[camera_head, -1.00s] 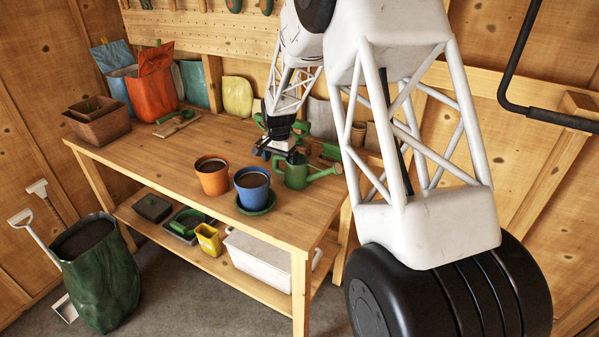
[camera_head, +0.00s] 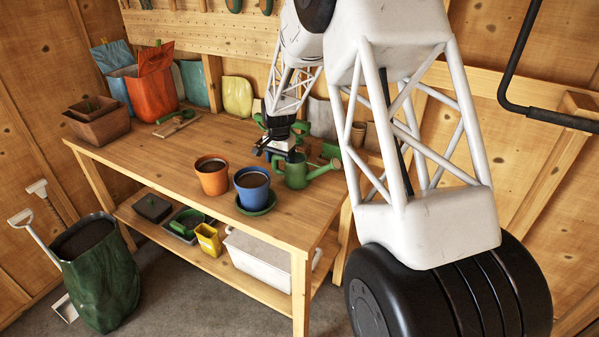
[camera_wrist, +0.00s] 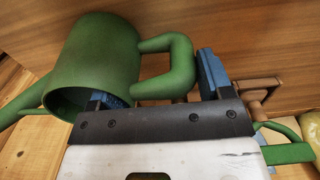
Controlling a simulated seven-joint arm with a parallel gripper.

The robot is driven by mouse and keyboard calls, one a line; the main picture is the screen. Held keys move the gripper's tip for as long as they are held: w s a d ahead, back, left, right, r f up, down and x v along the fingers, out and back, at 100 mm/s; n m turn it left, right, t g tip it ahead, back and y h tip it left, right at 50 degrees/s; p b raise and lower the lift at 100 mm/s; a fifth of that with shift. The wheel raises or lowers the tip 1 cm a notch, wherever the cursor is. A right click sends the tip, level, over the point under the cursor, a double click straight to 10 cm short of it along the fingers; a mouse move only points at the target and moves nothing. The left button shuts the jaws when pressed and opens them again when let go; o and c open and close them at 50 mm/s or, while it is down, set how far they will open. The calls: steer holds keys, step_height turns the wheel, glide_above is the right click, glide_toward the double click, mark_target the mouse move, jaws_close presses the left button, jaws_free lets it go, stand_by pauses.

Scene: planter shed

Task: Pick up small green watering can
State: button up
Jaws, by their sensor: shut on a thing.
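The small green watering can (camera_head: 296,174) stands upright near the right front of the wooden workbench (camera_head: 160,148), its spout pointing right. My gripper (camera_head: 281,153) is at the can's top from above. In the wrist view, the can (camera_wrist: 98,58) fills the upper left, with its handle (camera_wrist: 183,68) toward the right. My gripper (camera_wrist: 158,86) is shut on the can: one blue finger pad is inside the rim and the other is on the outer side of the handle. The lower end of the inner finger is hidden by the can wall.
A blue pot (camera_head: 252,188) on a green saucer (camera_head: 257,209) stands just left of the can, with an orange pot (camera_head: 212,177) beyond. Green items (camera_head: 322,126) stand close behind my gripper. The bench's left middle is clear.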

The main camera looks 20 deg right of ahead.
steer(key=shift+r, duration=0.45)
stand_by(0.4)
steer(key=shift+r, duration=1.4)
steer(key=s+r, duration=0.1)
steer(key=s, duration=1.4)
steer(key=shift+s+a+r, duration=0.15)
steer(key=shift+s+r, duration=0.05)
steer(key=shift+s, duration=0.05)
steer(key=shift+s, duration=0.25)
stand_by(0.7)
